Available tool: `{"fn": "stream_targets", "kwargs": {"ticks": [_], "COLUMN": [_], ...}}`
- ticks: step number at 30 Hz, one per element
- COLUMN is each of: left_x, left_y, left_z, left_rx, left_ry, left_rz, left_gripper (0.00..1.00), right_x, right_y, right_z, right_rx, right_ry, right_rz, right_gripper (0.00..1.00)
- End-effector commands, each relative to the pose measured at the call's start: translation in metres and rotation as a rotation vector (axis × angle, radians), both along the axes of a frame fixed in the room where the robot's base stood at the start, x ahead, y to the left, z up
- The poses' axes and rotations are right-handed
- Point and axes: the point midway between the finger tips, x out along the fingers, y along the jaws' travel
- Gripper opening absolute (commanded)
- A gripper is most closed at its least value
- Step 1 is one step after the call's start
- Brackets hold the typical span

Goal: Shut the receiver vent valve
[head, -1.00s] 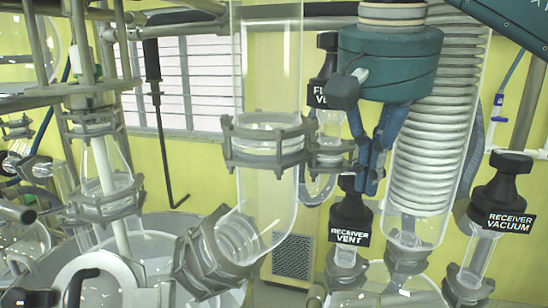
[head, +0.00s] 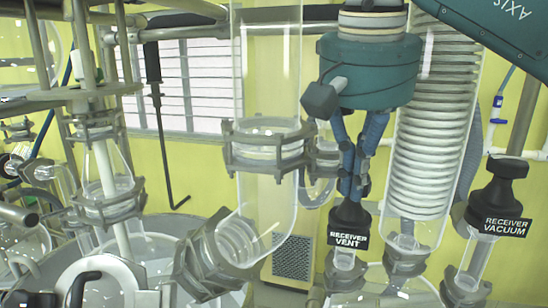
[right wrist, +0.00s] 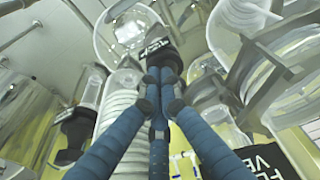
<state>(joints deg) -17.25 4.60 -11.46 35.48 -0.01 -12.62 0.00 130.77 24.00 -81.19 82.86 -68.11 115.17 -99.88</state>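In the right wrist view the fingertips (right wrist: 160,80) are close together against the cap's outline. I see no clear gap, but whether they touch it is hard to tell. My left gripper is out of view.
The receiver vacuum valve (head: 498,205) stands to the right. A coiled glass condenser (head: 432,130) rises close behind my right gripper, and a clamped glass column (head: 267,90) stands to its left. A second vent valve (right wrist: 275,155) shows at right in the wrist view.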

Motion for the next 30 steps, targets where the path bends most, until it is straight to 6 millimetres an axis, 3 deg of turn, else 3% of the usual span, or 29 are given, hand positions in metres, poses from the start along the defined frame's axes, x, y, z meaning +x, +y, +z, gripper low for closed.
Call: {"fn": "stream_targets", "kwargs": {"ticks": [30], "left_x": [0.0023], "left_y": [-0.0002], "left_z": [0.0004], "left_rx": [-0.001], "left_ry": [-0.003], "left_rz": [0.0], "left_gripper": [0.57], "right_x": [0.0064], "right_y": [0.0108], "right_z": [0.0012], "right_rx": [-0.001], "right_ry": [-0.006], "right_rz": [-0.007], "right_gripper": [0.0]}}
